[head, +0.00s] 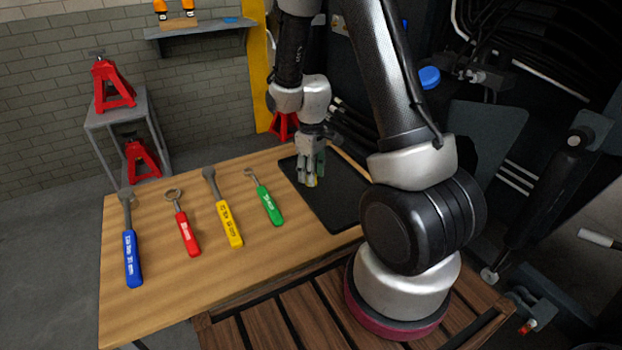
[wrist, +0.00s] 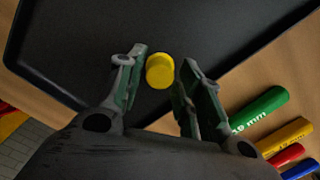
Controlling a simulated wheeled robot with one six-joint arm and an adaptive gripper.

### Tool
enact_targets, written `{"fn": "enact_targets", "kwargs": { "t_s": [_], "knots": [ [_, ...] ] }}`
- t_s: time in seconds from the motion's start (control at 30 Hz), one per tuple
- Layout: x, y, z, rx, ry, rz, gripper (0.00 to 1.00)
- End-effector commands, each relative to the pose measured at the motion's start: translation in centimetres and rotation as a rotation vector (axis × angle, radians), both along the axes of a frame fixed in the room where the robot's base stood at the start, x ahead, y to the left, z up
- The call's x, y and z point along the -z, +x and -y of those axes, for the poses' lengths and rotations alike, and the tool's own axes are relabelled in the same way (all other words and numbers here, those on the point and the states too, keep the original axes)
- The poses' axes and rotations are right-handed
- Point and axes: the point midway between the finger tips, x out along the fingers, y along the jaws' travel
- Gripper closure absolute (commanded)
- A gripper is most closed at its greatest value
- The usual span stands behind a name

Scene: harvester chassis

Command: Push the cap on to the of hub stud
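A yellow round cap (wrist: 160,71) sits on the black tray (wrist: 120,30) in the wrist view. My gripper (wrist: 163,62) is open, with one finger on each side of the cap and a visible gap at both sides. In the head view my gripper (head: 312,176) points down over the tray (head: 335,203), and a sliver of the yellow cap (head: 311,183) shows at its fingertips. A blue round piece (head: 429,77) is on the dark chassis at the upper right. I cannot tell which chassis part is the hub stud.
Blue (head: 132,258), red (head: 187,236), yellow (head: 229,225) and green (head: 269,207) wrenches lie on the wooden table (head: 160,300) left of the tray. Red jack stands (head: 112,85) are on a grey stand at the left. Dark chassis parts (head: 485,135) fill the right side.

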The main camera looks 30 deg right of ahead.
Motion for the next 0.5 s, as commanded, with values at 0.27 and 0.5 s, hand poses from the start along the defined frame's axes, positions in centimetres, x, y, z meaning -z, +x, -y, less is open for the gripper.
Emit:
{"fn": "enact_targets", "kwargs": {
  "t_s": [0.27, 0.5],
  "knots": [
    [0.0, 0.0, 0.0, 0.0, 0.0, 0.0, 0.88],
    [-1.8, 0.1, 0.0, 0.0, 0.0, 0.004, 0.88]
  ]
}}
